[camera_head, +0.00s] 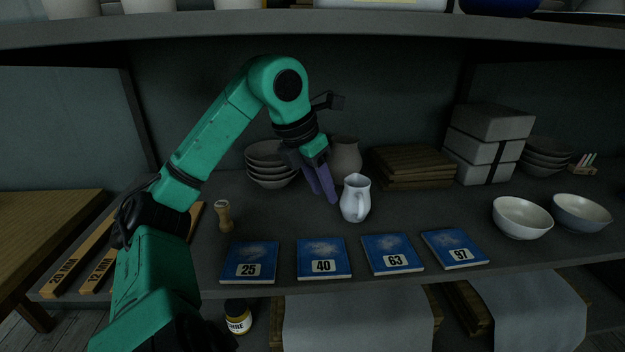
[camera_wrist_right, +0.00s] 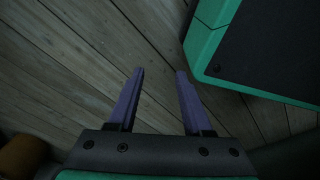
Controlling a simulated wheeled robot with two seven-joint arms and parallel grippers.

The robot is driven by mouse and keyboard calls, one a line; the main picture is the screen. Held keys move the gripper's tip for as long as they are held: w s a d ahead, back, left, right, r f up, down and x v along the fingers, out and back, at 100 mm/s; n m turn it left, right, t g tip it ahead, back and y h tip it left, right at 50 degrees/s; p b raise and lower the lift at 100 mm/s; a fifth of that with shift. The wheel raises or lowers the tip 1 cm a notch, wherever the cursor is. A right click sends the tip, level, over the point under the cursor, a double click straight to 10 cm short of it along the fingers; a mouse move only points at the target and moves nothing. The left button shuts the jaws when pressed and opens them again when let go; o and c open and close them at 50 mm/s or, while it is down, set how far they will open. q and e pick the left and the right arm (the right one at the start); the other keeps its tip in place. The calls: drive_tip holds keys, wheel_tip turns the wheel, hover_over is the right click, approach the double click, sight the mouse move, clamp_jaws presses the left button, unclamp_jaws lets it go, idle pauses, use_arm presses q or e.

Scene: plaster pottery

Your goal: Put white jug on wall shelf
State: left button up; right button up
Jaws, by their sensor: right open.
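The white jug (camera_head: 355,198) stands upright on the middle shelf in the head view, its handle toward the right front. My left gripper (camera_head: 328,198) points down just left of the jug. Its purple fingers overlap in this view, so I cannot tell whether they are open or whether they touch the jug. My right gripper (camera_wrist_right: 160,72) is open and empty in the right wrist view, above a wooden plank floor (camera_wrist_right: 60,75). A shelf board (camera_head: 240,28) runs along the top of the head view. The jug does not show in the right wrist view.
Blue numbered cards (camera_head: 324,258) lie along the shelf's front edge. Stacked bowls (camera_head: 268,165) and a larger grey jar (camera_head: 344,157) stand behind the gripper. A wooden stamp (camera_head: 223,215) is at left. Two bowls (camera_head: 521,217) (camera_head: 581,212) are at right. The upper shelf crosses above my left arm.

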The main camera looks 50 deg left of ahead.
use_arm(q)
drive_tip(key=shift+s+a+b, duration=0.1)
drive_tip(key=shift+s+b, duration=0.85)
drive_tip(key=shift+s, duration=0.1)
use_arm(e)
drive_tip(key=w+a+r, duration=0.1)
drive_tip(key=w+r, duration=0.3)
drive_tip(key=shift+a+r, duration=0.15)
drive_tip(key=shift+w, duration=0.1)
